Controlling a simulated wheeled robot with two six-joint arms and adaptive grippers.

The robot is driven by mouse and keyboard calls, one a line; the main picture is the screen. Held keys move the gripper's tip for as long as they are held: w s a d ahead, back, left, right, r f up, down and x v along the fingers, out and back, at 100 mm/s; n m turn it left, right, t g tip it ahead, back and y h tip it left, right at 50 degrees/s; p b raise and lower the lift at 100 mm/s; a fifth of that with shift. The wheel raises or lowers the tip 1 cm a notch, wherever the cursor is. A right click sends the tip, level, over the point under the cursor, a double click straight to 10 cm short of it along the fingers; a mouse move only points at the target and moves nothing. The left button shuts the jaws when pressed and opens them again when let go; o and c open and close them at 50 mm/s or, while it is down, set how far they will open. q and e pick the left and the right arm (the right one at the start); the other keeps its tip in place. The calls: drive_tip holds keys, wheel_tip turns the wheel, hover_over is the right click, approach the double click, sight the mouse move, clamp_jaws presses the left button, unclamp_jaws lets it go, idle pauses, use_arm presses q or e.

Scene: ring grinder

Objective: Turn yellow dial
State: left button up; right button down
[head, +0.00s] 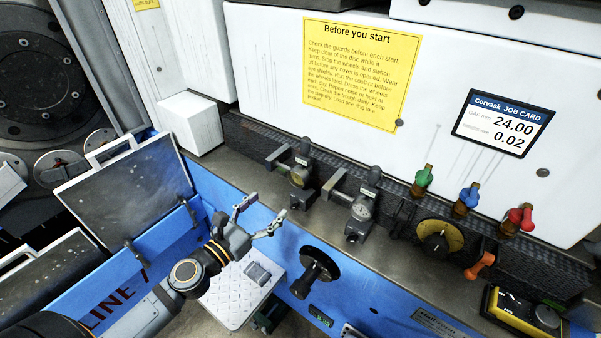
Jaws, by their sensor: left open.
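The yellow dial (455,238) is a round yellow plate with a black knob at its centre, on the dark strip along the machine's front at right of centre. My left gripper (267,205) is open and empty, its two fingers spread and pointing up and right. It is well to the left of the dial and apart from it, near the blue front panel. My right gripper is not in view.
Green (423,175), blue (468,194) and red (517,219) valves stand above the dial. An orange lever (480,265) is beside it at lower right. Two gauge fixtures (361,208) and a black handwheel (316,270) lie between gripper and dial. A yellow-black box (500,308) is at lower right.

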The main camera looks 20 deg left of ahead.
sight(295, 181)
use_arm(q)
drive_tip(key=p+x, duration=0.6)
drive_tip(key=x, duration=0.3)
drive_tip(key=shift+w+d+p, duration=0.1)
drive_tip(key=shift+w+p, duration=0.15)
drive_tip(key=shift+p, duration=0.15)
drive_tip(key=shift+w+d+f, duration=0.15)
drive_tip(key=shift+w, duration=0.3)
drive_tip(key=shift+s, duration=0.1)
drive_tip(key=shift+c, duration=0.4)
drive_tip(key=c, duration=1.1)
